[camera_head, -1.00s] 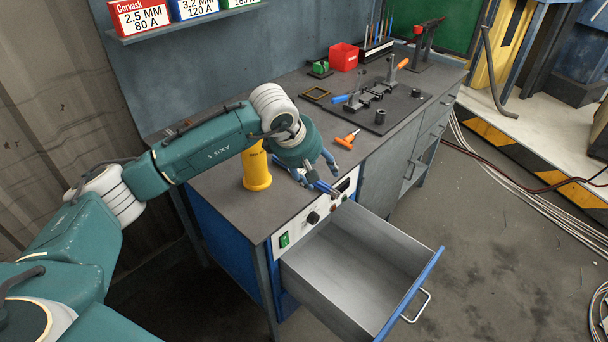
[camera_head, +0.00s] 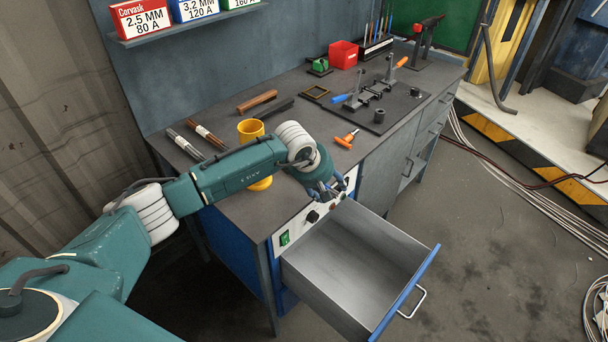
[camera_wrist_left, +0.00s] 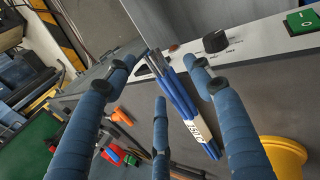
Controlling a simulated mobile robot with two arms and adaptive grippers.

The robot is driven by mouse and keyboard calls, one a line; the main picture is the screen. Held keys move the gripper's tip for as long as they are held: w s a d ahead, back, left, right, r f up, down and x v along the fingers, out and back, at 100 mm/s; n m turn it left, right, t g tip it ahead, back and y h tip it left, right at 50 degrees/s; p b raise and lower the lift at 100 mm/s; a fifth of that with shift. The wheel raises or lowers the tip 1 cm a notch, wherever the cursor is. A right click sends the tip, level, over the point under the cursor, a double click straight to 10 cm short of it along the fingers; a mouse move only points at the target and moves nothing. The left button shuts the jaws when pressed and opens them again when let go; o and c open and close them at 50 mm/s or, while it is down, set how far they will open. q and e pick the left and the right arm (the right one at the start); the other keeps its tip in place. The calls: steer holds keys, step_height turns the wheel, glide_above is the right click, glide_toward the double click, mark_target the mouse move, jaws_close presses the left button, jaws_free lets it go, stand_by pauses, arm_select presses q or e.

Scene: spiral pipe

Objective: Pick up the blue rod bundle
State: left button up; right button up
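The blue rod bundle (camera_wrist_left: 182,95), thin rods with a white printed label, lies on the grey workbench near its front edge in the left wrist view. My left gripper (camera_head: 335,188) is over the front edge of the bench in the head view, and it mostly hides the bundle there. In the left wrist view my left gripper (camera_wrist_left: 160,62) is open. Its blue padded fingers are spread around the bundle, with one finger close to its right side. I cannot tell whether any finger touches it. My right gripper is not in view.
A yellow cup (camera_head: 250,128) stands behind my left arm. Grey rods (camera_head: 185,145) and brown rods (camera_head: 210,137) lie farther back. An open drawer (camera_head: 352,262) juts out below the bench front. An orange-handled tool (camera_head: 346,139) lies to the right.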

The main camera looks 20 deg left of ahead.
arm_select(q)
jaws_close()
steer(key=shift+w+r, duration=0.1)
steer(key=shift+r, duration=0.1)
